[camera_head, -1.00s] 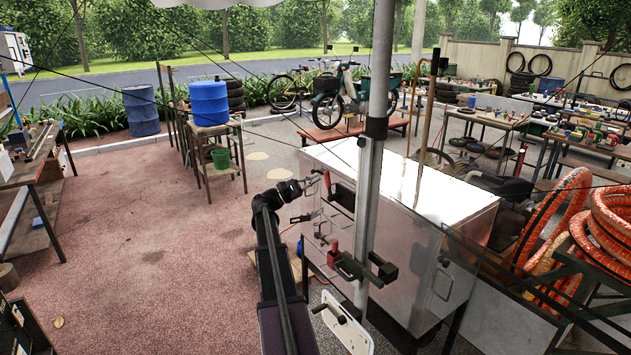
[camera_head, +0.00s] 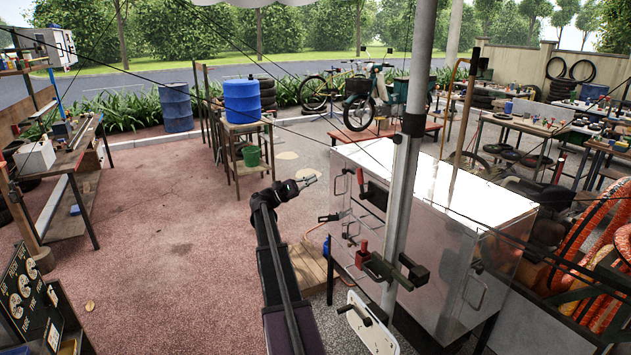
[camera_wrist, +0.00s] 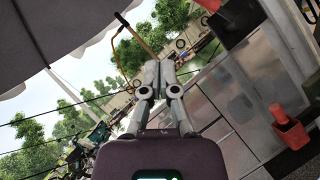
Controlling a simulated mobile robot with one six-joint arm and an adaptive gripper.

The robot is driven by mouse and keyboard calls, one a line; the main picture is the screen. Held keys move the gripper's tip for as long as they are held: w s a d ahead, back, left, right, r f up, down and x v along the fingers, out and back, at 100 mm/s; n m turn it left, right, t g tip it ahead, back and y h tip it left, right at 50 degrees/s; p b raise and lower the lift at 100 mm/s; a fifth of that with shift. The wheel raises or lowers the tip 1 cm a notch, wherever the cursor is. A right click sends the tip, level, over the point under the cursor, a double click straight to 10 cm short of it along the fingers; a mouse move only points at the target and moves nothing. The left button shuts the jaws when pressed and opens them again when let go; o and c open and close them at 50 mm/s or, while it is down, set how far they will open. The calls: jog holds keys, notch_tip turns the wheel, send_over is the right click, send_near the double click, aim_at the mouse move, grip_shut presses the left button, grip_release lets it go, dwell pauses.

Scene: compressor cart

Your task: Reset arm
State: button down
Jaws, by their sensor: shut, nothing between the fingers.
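My arm reaches up from the bottom of the head view, and my gripper (camera_head: 310,180) ends just left of the metal compressor cart (camera_head: 450,235). It is apart from the cart's side, near a handle there. In the wrist view my gripper (camera_wrist: 154,75) is shut and empty, its two grey fingers together. The cart's metal side (camera_wrist: 220,90) fills the right of the wrist view, with a red part (camera_wrist: 288,128) on it. The head view shows a red-handled part (camera_head: 363,252) on the cart's near side.
A grey pole (camera_head: 408,150) stands in front of the cart. A wooden pallet (camera_head: 310,262) lies on the ground beside it. A blue barrel on a stand (camera_head: 242,102) and a workbench (camera_head: 70,170) are further left. The red ground (camera_head: 150,240) between is mostly clear.

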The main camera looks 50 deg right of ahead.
jog(key=shift+a, duration=0.1)
dwell(0.6)
jog(key=a+f+t+y, duration=0.2)
jog(key=a+f+t, duration=0.2)
jog(key=a+f, duration=0.45)
jog(key=w+a+f+n+t+y, duration=0.15)
jog(key=a+f+t, duration=0.35)
jog(key=a, duration=0.7)
jog(key=a+f+t+y, duration=0.35)
jog(key=a+f, duration=0.25)
jog(key=a, duration=0.4)
jog(key=s+a+f+t+y, duration=0.1)
jog(key=s+a+f+y, duration=0.1)
jog(key=a, duration=0.8)
jog(key=s+a+f+t+y, duration=0.2)
jog(key=a+y, duration=0.1)
jog(key=a, duration=0.7)
jog(key=s+a+f+m+t+y, duration=0.1)
jog(key=s+a+f+y, duration=0.1)
jog(key=a, duration=0.8)
jog(key=shift+s+f+y, duration=0.35)
jog(key=shift+f+y, duration=0.15)
jog(key=shift+y, duration=0.3)
jog(key=shift+a, duration=0.1)
